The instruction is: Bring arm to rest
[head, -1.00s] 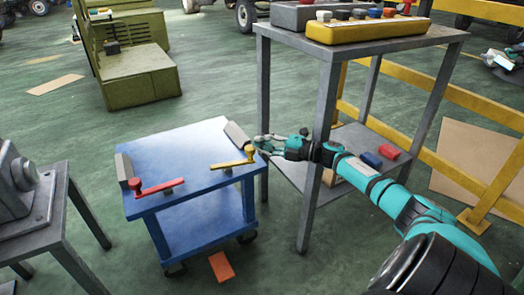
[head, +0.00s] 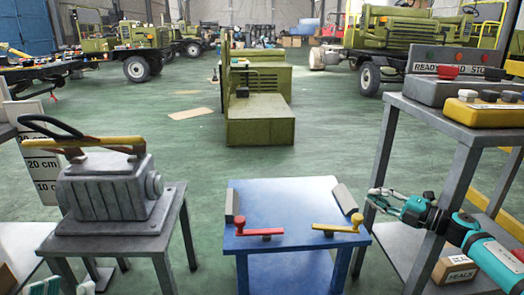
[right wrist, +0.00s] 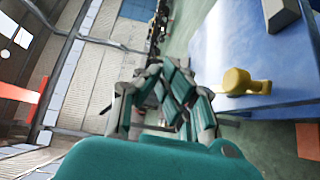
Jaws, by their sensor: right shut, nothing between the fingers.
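My right gripper (head: 388,203) is shut and empty, held beside the right edge of the blue cart (head: 280,190), in front of the grey rack's leg. It also shows in the right wrist view (right wrist: 165,95), with the blue cart top and yellow handle at the right of that picture. My right arm (head: 490,255) comes in from the lower right. Only small teal parts of my left gripper (head: 68,288) show at the bottom left edge, cut off by the picture, so its jaws cannot be judged.
The cart carries a red handle (head: 258,230) and a yellow handle (head: 338,226). A grey rack (head: 445,122) stands at the right, with a carton (head: 455,270) on its lower shelf. A grey table (head: 172,215) bears a machine block (head: 108,195) at the left.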

